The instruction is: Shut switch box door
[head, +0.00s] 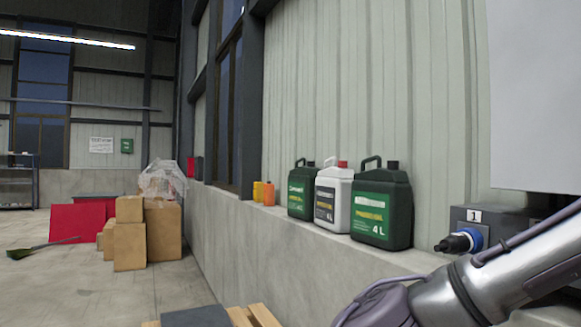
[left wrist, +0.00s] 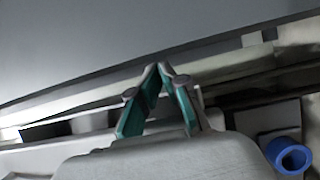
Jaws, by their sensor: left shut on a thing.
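A large pale grey panel fills the top of the left wrist view (left wrist: 90,45); it looks like the switch box door. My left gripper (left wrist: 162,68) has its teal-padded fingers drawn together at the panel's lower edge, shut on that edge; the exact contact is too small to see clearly. In the head view a plain pale panel (head: 535,90), likely part of the switch box, is cut off at the upper right. The box's inside and the gripper tips are out of the head view. My right gripper is not in view.
A grey socket box (head: 490,217) marked 1, with a blue-ringed plug (head: 462,241), sits below the panel; the blue ring (left wrist: 289,155) also shows in the left wrist view. Jugs (head: 381,207) stand along the ledge (head: 300,240). Cardboard boxes (head: 162,230) stand at left.

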